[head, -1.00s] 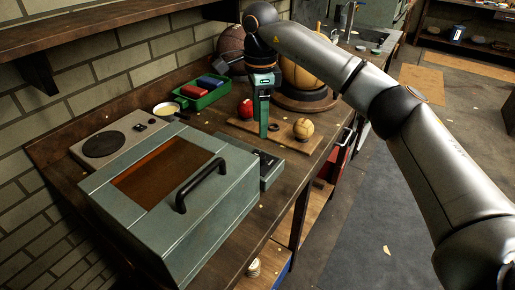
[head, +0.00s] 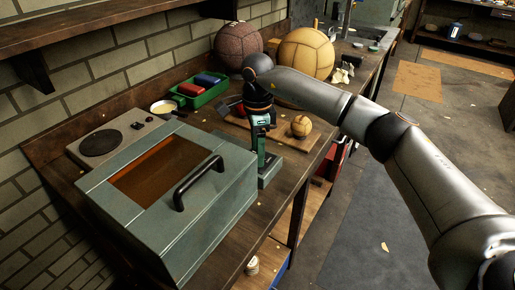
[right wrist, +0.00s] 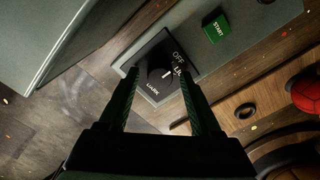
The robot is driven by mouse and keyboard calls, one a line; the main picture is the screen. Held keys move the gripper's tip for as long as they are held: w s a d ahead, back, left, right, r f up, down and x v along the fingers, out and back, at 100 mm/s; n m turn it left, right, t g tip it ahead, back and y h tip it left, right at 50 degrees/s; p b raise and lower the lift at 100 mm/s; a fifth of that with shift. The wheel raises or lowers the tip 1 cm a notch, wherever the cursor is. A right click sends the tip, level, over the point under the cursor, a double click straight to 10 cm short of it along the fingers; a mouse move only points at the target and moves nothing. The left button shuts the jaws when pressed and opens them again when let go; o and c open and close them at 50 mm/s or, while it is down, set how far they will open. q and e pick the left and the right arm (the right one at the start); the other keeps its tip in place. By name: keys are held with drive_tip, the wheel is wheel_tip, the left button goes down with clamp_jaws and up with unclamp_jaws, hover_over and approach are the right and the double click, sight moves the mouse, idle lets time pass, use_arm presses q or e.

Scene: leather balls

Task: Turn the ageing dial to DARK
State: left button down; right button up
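The ageing dial (right wrist: 158,78) is a dark round knob on a black plate in the right wrist view. OFF and a partly covered label beginning with L stand at its right, and DARK stands below it. Its white mark points right, towards the partly covered label. My right gripper (right wrist: 158,84) is open, with one finger on each side of the dial; I cannot tell whether they touch it. In the head view my right gripper (head: 260,157) points down over the grey-green control box (head: 270,173), hiding the dial. My left gripper is not in view.
The grey-green cabinet (head: 215,206) with an amber window stands left of the control box. A green START button (right wrist: 215,28) is near the dial. A small tan ball (head: 301,126), larger balls, a green tray (head: 207,99) and a hotplate (head: 100,143) stand behind.

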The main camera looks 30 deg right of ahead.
drive_tip(key=c, duration=0.5)
clamp_jaws()
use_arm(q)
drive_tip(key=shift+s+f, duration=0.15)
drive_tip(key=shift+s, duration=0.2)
